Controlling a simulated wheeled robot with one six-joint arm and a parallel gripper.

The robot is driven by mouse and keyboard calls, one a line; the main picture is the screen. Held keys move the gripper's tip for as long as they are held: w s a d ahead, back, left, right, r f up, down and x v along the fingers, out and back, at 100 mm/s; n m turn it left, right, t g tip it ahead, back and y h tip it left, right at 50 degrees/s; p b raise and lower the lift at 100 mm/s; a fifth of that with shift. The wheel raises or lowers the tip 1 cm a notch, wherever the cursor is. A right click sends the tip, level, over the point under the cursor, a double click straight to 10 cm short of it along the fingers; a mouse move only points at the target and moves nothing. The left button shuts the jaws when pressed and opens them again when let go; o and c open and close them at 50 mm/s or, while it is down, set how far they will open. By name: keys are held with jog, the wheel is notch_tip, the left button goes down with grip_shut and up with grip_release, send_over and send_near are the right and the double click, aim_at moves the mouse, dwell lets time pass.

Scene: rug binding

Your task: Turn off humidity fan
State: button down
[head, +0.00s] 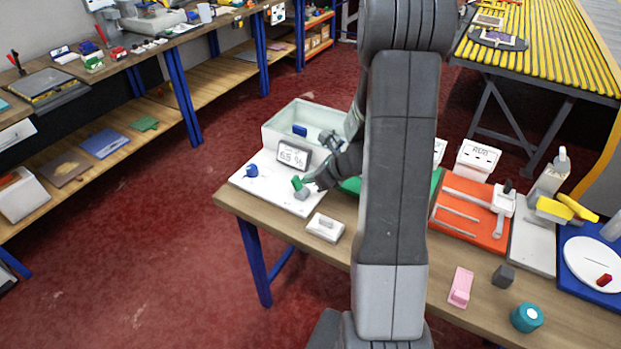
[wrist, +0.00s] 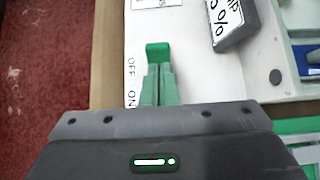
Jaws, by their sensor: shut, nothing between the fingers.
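The humidity fan panel is a white board (head: 263,181) on the wooden table. Its grey display block (head: 294,154) reads about 65 %, and it is partly cut off at the top of the wrist view (wrist: 232,22). A green-capped switch lever (wrist: 158,50) stands on the board; it also shows in the head view (head: 297,182). OFF and ON are printed on the board to its left in the wrist view, with the cap nearer OFF. My gripper (wrist: 160,68) is shut and empty, its pale green fingertips right at the lever. Whether they touch it is unclear.
A blue knob (head: 251,171) sits on the board's left. A pale open bin (head: 291,122) stands behind it. A small white switch box (head: 325,227) lies in front. An orange board (head: 465,214) is to the right. Red floor is free left of the table.

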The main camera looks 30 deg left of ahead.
jog(key=shift+r, duration=0.5)
jog(key=d+r+p, duration=0.1)
jog(key=d+r, duration=0.6)
jog(key=r, duration=0.4)
jog(key=shift+s, duration=0.3)
